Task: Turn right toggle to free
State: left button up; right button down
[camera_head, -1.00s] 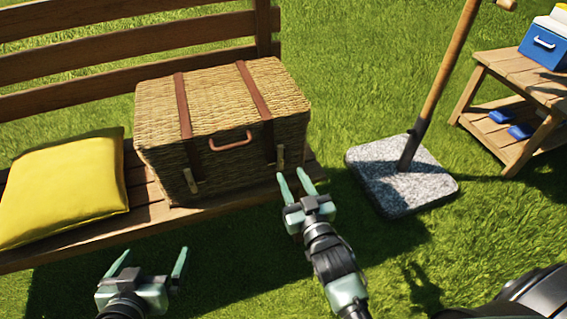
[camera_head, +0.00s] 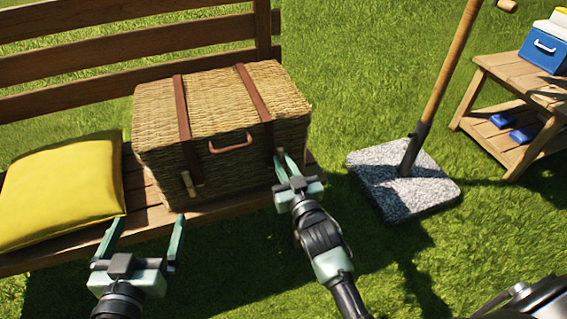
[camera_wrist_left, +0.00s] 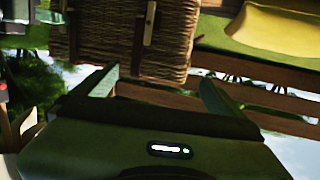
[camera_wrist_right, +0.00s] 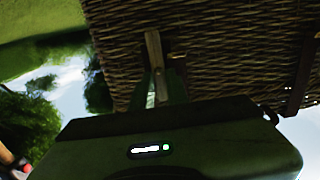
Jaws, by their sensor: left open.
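The wicker basket (camera_head: 220,120) sits closed on the bench, with two brown straps and a handle on its front. The right toggle (camera_wrist_right: 155,55) is a narrow wooden piece on the basket front, close to upright in the right wrist view; my fingers mostly hide it in the head view. My right gripper (camera_head: 284,164) is at this toggle, its fingers close together on either side of it. The left toggle (camera_head: 188,184) is upright; it also shows in the left wrist view (camera_wrist_left: 149,24). My left gripper (camera_head: 144,232) is open and empty, in front of the bench below the left toggle.
A yellow cushion (camera_head: 62,188) lies on the bench (camera_head: 150,221) left of the basket. A pole in a stone base (camera_head: 425,190) stands on the grass to the right. A wooden side table (camera_head: 505,75) with a blue cooler (camera_head: 543,50) is at the far right.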

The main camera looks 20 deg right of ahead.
jog(key=shift+n+p, duration=0.6)
jog(key=shift+p, duration=0.05)
pick_arm(q)
notch_tip(320, 180, down, 6)
jog(key=s+a+g+y, duration=0.1)
jog(key=s+g, duration=0.1)
jog(key=g, duration=0.1)
jog(key=shift+s+a+r, duration=0.2)
jog(key=shift+s+r, duration=0.05)
jog(key=shift+s, duration=0.05)
pick_arm(e)
jog(key=c, duration=1.4)
grip_release()
jog(key=shift+s, duration=0.3)
pick_arm(q)
jog(key=s+a+f+g+y+p, duration=0.1)
jog(key=s+a+f+g, duration=0.1)
jog(key=s+f+g, duration=0.3)
jog(key=shift+s+a+f+p, duration=0.25)
jog(key=shift+s+f+p, duration=0.15)
jog(key=shift+s, duration=0.3)
pick_arm(e)
jog(key=s, duration=0.7)
jog(key=shift+s, duration=0.15)
jog(key=shift+d, duration=0.1)
